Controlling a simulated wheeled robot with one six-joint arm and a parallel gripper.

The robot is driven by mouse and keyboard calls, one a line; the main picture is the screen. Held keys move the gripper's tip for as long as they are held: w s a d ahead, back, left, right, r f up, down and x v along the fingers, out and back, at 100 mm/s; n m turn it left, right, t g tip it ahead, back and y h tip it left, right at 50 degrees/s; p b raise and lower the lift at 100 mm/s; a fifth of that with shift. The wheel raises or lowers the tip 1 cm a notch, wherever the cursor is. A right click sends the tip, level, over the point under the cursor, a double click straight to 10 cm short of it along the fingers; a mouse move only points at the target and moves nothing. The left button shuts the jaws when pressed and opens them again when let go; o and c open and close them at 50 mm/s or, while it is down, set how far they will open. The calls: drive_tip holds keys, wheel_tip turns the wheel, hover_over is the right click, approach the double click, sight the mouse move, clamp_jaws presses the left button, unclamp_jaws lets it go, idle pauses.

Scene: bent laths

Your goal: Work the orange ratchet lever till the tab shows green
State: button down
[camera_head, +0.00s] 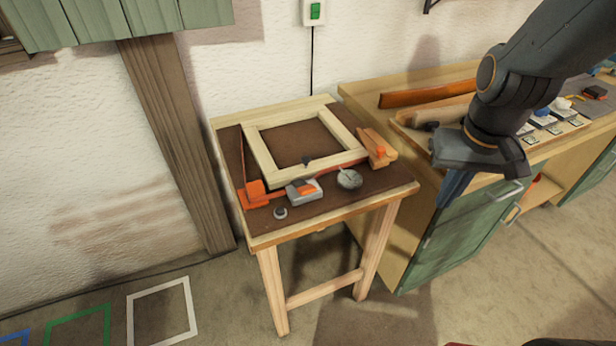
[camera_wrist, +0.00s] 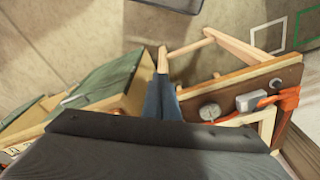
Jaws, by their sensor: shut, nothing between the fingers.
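The ratchet (camera_head: 304,191) is a small grey block with an orange lever (camera_head: 307,185) on its top, at the front of the small table. It also shows as a grey block in the wrist view (camera_wrist: 248,102). An orange strap (camera_head: 330,168) runs from it along the pale wooden frame (camera_head: 262,150). No coloured tab can be made out at this size. My gripper (camera_head: 447,203) is shut and empty, pointing down right of the small table, in front of the green cabinet and well apart from the ratchet. Its blue fingers (camera_wrist: 161,97) show together in the wrist view.
An orange corner piece (camera_head: 257,195) sits at the frame's left front. A round grey dish (camera_head: 349,179) and a small grey knob (camera_head: 280,213) lie near the ratchet. The green-fronted workbench (camera_head: 470,235) adjoins on the right. Floor in front of the table is clear.

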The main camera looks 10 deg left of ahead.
drive_tip(key=w+a+r+n+b, duration=0.1)
drive_tip(key=w+a+r+n, duration=0.15)
drive_tip(key=a, duration=0.45)
drive_tip(key=w+a+r+n+b, duration=0.1)
drive_tip(key=w+a+r, duration=0.15)
drive_tip(key=a, duration=0.45)
wheel_tip(320, 180, up, 5)
drive_tip(key=n+b, duration=0.1)
drive_tip(key=n, duration=0.2)
hover_over(304, 186)
drive_tip(key=shift+a+g, duration=0.1)
drive_tip(key=shift+g, duration=0.2)
drive_tip(key=shift+f, duration=0.1)
drive_tip(key=f, duration=0.3)
drive_tip(key=f+p, duration=0.1)
drive_tip(key=f, duration=0.6)
drive_tip(key=shift+w+a+f+p, duration=0.15)
drive_tip(key=shift+w+a+p, duration=0.05)
drive_tip(key=shift+w+p, duration=0.2)
drive_tip(key=f, duration=0.1)
drive_tip(key=s+f+p, duration=0.1)
drive_tip(key=shift+s+d+f, duration=0.1)
drive_tip(key=shift+d+f, duration=0.2)
drive_tip(key=shift+d, duration=0.1)
drive_tip(key=shift+s+d+f, duration=0.1)
drive_tip(key=shift+f, duration=0.2)
drive_tip(key=shift+y, duration=0.3)
